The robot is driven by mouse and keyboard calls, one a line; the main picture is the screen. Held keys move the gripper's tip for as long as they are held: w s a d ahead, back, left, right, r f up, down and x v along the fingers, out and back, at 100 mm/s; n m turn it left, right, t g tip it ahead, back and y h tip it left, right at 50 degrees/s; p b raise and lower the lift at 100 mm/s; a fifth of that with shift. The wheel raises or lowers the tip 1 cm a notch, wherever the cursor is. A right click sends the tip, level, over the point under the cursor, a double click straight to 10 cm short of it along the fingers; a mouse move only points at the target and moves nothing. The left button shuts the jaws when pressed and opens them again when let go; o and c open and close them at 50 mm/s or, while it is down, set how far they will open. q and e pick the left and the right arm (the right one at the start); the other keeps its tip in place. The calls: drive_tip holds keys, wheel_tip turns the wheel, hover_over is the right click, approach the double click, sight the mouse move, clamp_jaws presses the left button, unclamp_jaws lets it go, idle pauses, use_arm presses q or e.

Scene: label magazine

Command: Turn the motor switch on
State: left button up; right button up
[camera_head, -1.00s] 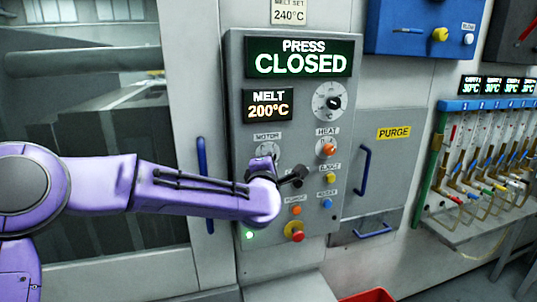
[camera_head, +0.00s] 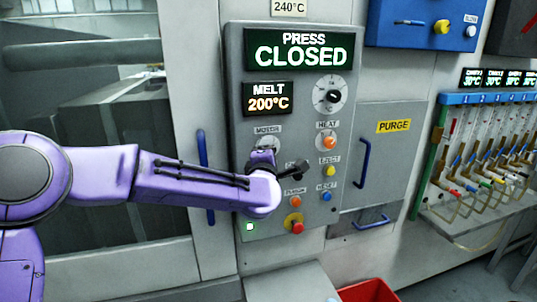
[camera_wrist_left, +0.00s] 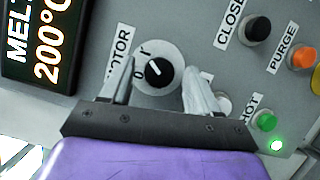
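The motor switch is a black rotary knob on a round pale dial (camera_wrist_left: 157,72), under the MOTOR label in the left wrist view. In the head view its dial (camera_head: 266,142) shows just above my left wrist, with its lower part hidden. My left gripper (camera_wrist_left: 155,78) is open, with one finger on each side of the knob and clear gaps to it. In the head view the left gripper (camera_head: 280,166) is in front of the panel, and its fingers are hard to make out. The knob's pointer is tilted from the dial's marks. My right gripper is not seen.
The control panel (camera_head: 240,75) also carries a heat knob (camera_head: 329,143), coloured buttons, a red stop button (camera_head: 294,223) and a lit green lamp (camera_head: 250,227). A blue door handle (camera_head: 203,160) stands left of it. A red bin (camera_head: 368,291) is on the floor below.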

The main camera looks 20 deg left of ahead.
use_arm(q)
drive_tip(key=shift+s, duration=0.1)
drive_tip(key=s+d+b, duration=0.2)
drive_tip(key=s+b, duration=0.2)
drive_tip(key=s, duration=0.6)
drive_tip(key=shift+s+f, duration=0.15)
drive_tip(key=shift+f, duration=0.1)
